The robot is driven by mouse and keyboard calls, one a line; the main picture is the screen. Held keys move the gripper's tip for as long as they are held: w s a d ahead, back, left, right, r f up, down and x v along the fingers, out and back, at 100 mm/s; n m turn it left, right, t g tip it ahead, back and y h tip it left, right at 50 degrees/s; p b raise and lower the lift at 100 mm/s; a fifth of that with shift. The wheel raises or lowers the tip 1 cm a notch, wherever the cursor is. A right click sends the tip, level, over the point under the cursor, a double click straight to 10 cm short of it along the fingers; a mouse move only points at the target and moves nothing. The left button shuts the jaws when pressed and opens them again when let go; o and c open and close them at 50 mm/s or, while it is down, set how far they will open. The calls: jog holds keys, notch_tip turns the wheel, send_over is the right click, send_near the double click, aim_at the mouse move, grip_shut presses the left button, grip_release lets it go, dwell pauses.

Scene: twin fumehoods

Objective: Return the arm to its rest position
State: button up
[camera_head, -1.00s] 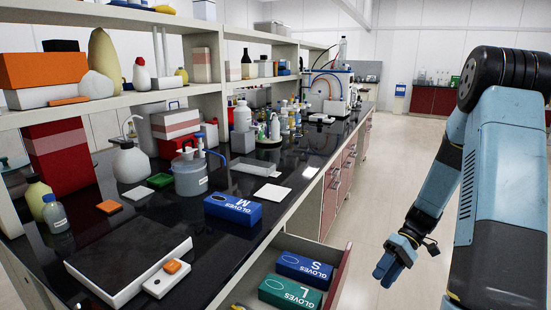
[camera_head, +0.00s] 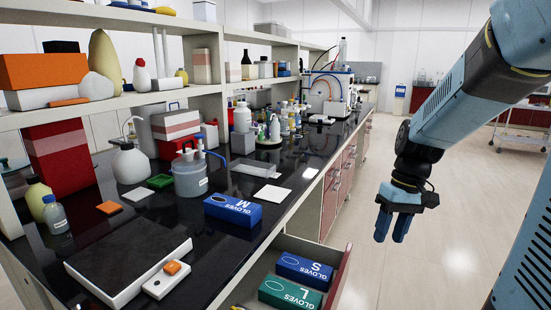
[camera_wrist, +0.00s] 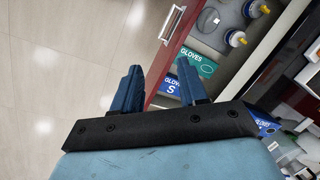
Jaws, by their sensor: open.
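My gripper (camera_head: 391,225) hangs at the end of my blue arm, to the right of the bench, over the open floor. Its fingers point down and are apart, with nothing between them. In the wrist view my gripper (camera_wrist: 158,82) also shows two separate blue fingers with floor and the drawer edge behind them. The open drawer (camera_head: 342,277) is to the left of the gripper and apart from it. In it lie a blue glove box marked S (camera_head: 304,268) and a green glove box marked L (camera_head: 290,293).
A blue glove box marked M (camera_head: 233,210) lies on the black bench top (camera_head: 300,180), which is crowded with bottles and boxes. The open drawer juts into the aisle. The floor (camera_head: 440,260) right of the bench is clear. A white cart (camera_head: 522,135) stands at the far right.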

jog(key=s+a+r+m+t+h, duration=0.2)
jog(key=s+r+t, duration=0.4)
jog(key=s+r, duration=0.4)
jog(key=shift+a+r+t, duration=0.15)
jog(key=shift+r+t, duration=0.25)
jog(key=shift+r, duration=0.05)
jog(key=shift+w, duration=0.1)
dwell(1.1)
